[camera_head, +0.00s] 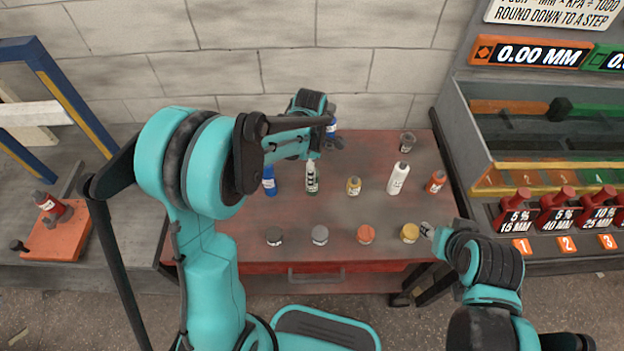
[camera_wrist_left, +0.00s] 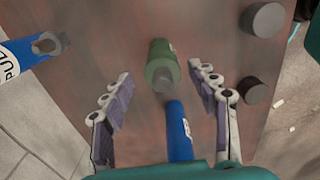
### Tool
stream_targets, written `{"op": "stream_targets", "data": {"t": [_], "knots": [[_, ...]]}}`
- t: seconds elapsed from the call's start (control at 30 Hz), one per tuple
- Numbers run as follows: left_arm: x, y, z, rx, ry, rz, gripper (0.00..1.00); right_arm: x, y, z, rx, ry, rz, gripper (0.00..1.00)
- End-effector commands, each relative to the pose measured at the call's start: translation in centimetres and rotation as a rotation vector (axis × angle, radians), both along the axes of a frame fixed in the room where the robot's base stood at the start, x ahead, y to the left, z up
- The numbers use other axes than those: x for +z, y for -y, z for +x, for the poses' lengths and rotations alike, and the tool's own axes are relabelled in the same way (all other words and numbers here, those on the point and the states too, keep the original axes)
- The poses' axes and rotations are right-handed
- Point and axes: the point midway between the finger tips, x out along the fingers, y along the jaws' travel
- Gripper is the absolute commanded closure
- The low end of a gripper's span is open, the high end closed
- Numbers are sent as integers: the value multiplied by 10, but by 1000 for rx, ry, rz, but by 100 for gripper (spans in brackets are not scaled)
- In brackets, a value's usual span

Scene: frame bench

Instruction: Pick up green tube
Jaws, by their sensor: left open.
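The green tube (camera_head: 312,178) stands on the red table, with a white label and a pale nozzle. In the left wrist view the green tube (camera_wrist_left: 160,60) shows ahead, between the lines of the two fingers, with nothing touching it that I can see. My left gripper (camera_wrist_left: 163,78) is open and empty, its fingers spread either side. In the head view my left arm partly covers the area behind the tube. My right gripper (camera_head: 428,230) is at the table's front right, by the yellow lid; its jaws are too small to judge.
A yellow jar (camera_head: 353,186), white bottle (camera_head: 398,178) and orange jar (camera_head: 436,182) stand to the right. Several round lids (camera_head: 320,236) line the front of the table (camera_head: 300,266).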

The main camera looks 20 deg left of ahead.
Motion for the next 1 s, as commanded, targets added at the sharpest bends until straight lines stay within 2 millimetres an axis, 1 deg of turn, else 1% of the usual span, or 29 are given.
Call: {"op": "stream_targets", "data": {"t": [0.13,0.37,0.5,0.6,0.83,0.87,0.9,0.97,1.0], "knots": [[-19,1,0,10,-3,0,40,-8,0,0,0,0,0,60],[-42,3,-1,7,-2,0,40,-20,0,0,0,0,0,60],[-65,5,-2,7,-2,0,40,-34,0,0,0,0,0,60],[-77,5,-2,7,-2,0,40,-38,0,0,0,0,0,60],[-77,5,-2,7,-2,0,40,-37,0,0,0,0,0,60],[-77,5,-2,7,-2,0,46,-37,0,0,0,0,0,60],[-77,5,-2,7,-2,0,56,-37,0,0,0,0,0,60],[-77,5,-2,7,-2,0,72,-37,0,0,0,0,0,60],[-77,5,-2,7,-2,0,83,-37,0,0,0,0,0,60]]}}
